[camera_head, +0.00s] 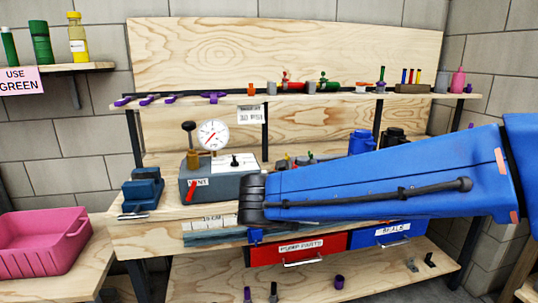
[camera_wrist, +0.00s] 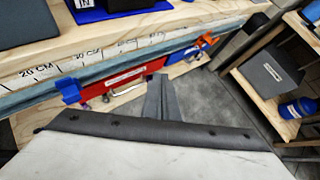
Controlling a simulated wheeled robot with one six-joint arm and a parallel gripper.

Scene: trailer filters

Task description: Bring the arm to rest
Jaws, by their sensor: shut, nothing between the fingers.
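My arm, with its blue link, reaches in from the right in the head view, across the front of the workbench (camera_head: 160,240). Its dark joint end is near the bench's front edge. My gripper (camera_wrist: 158,97) shows in the wrist view as grey fingers close together, empty, in front of the bench's front edge and over the grey floor. In the head view I cannot make out the fingers.
A red drawer (camera_head: 325,250) and a blue drawer (camera_head: 395,235) hang under the bench top. A gauge box (camera_head: 222,185) and blue vise (camera_head: 142,192) stand on it. A pink bin (camera_head: 45,243) is at left. A wooden shelf unit with a blue jar (camera_wrist: 298,108) stands right.

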